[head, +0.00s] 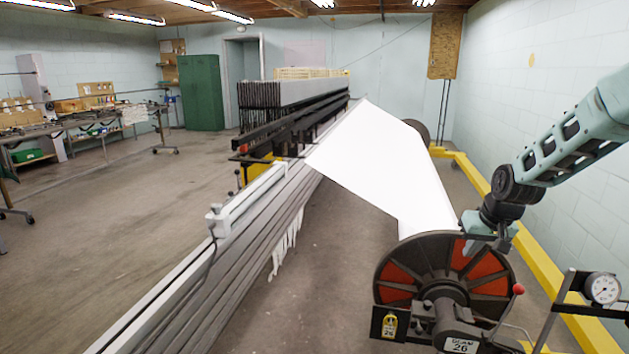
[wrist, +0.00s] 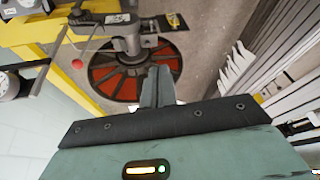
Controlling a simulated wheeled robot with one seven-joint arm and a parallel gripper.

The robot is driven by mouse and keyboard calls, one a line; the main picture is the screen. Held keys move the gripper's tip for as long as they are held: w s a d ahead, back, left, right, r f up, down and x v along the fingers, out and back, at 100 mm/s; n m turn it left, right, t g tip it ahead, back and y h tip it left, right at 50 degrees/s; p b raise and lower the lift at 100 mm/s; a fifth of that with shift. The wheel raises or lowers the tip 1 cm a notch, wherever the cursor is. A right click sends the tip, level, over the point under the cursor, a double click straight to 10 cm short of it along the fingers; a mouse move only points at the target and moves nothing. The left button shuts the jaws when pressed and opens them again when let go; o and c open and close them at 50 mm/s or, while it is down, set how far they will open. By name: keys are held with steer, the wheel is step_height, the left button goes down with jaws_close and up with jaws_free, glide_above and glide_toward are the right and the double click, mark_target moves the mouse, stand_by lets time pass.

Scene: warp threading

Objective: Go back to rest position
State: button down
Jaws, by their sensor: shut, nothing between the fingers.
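My gripper (wrist: 157,85) is shut and empty in the wrist view, its two fingers together in front of the beam wheel. In the head view my arm reaches in from the right, and my gripper (head: 474,225) is close above the upper right rim of the warp beam (head: 442,285). I cannot tell whether it touches anything there. The beam has a black wheel with red-orange panels, which also shows in the wrist view (wrist: 112,85). A white warp sheet (head: 375,160) runs from the beam up to the loom frame (head: 290,125).
A yellow rail (head: 540,260) runs along the right wall. A dial gauge (head: 603,288) on a dark stand is at the lower right. A lever with a red knob (head: 518,289) stands beside the beam. Long grey loom bars (head: 205,290) run left of it. The left floor is open.

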steer(key=s+a+r+n+g+y+p, duration=0.15)
steer(key=s+a+r, duration=0.25)
steer(key=s+a, duration=0.45)
steer(key=s+a+r+n+g+h, duration=0.1)
steer(key=s+a+r+n, duration=0.2)
steer(key=s+a, duration=0.55)
steer(key=s+a+r+n+g+p, duration=0.1)
steer(key=s+a, duration=0.3)
steer(key=s, duration=0.7)
steer(key=s+a+r+n+g+p, duration=0.1)
steer(key=s+a+r+n, duration=0.1)
steer(key=s, duration=0.9)
steer(key=shift+s+a+n, duration=0.2)
steer(key=shift+a+n, duration=0.35)
steer(key=shift+a, duration=0.65)
steer(key=shift+r, duration=0.1)
